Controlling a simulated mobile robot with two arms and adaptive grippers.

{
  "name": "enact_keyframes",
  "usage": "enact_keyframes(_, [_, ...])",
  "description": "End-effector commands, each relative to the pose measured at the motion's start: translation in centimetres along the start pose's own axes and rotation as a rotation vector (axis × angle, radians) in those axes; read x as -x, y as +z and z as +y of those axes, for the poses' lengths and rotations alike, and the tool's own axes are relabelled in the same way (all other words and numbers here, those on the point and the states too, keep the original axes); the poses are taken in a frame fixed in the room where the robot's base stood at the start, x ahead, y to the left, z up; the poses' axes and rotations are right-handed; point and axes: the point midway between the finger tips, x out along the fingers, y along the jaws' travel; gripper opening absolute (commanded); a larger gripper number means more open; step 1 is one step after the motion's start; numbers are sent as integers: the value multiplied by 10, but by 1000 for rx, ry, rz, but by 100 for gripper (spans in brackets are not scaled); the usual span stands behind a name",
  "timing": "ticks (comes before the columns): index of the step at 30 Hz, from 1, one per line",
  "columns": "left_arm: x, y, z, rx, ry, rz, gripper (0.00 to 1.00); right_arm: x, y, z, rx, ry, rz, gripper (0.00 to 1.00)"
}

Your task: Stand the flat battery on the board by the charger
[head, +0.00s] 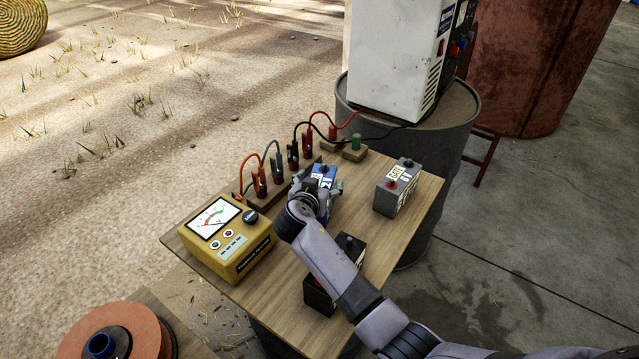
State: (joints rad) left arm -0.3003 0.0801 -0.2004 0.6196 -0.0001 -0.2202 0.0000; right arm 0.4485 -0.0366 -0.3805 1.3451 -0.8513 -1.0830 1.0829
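A blue battery (323,172) is on the wooden table (413,215), partly hidden by my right gripper (321,187). The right gripper is over it from the near side, with finger parts showing to either side. Whether it grips the battery is hidden. A grey battery (398,187) with a white label stands to its right. A black battery (350,245) stands nearer, partly behind my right arm. The white charger (395,55) sits on a drum, with red and black leads coming down. A small wooden board (354,154) with a green knob lies at the table's back edge. My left gripper is out of view.
A yellow tester with a dial (228,238) stands at the table's left. A wooden rack (268,192) with several clips and cables runs along the back left edge. The grey drum (447,130) stands behind the table. An orange disc (150,332) is at lower left.

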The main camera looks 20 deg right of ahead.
Motion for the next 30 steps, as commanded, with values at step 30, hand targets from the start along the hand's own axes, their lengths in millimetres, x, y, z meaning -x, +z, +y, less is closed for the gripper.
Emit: enact_keyframes(30, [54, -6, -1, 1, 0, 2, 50, 120, 0, 0, -1, 0, 1, 74])
